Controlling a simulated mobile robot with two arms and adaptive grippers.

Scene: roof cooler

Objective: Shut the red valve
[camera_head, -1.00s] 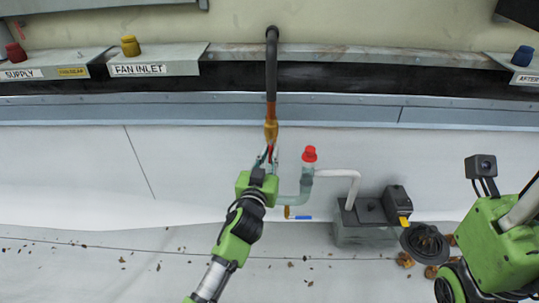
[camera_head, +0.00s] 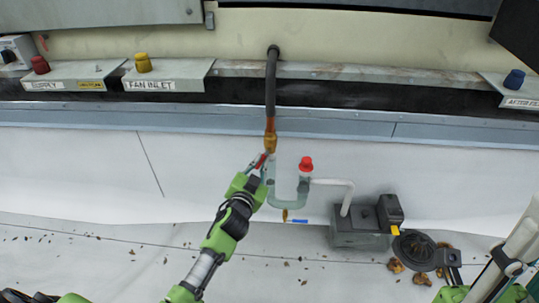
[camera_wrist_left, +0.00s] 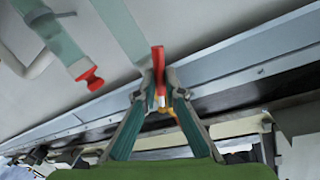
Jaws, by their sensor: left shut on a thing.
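The red valve handle (camera_head: 259,161) is a thin lever just below the copper fitting (camera_head: 270,140) of the dark vertical pipe. In the head view it slants down and left from the fitting. My left gripper (camera_head: 257,167) is shut on this handle. In the left wrist view the red handle (camera_wrist_left: 158,62) stands between the two fingertips of my left gripper (camera_wrist_left: 158,84), with brass-coloured metal behind it. The valve body is mostly hidden by the fingers.
A red cap (camera_head: 305,163) tops the greenish U-shaped pipe (camera_head: 290,203) close to the right of my gripper. A blue-handled small valve (camera_head: 299,221) is below. A grey pump box (camera_head: 360,233) stands lower right. Yellow (camera_head: 143,63) and blue (camera_head: 514,79) knobs sit on the ledge.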

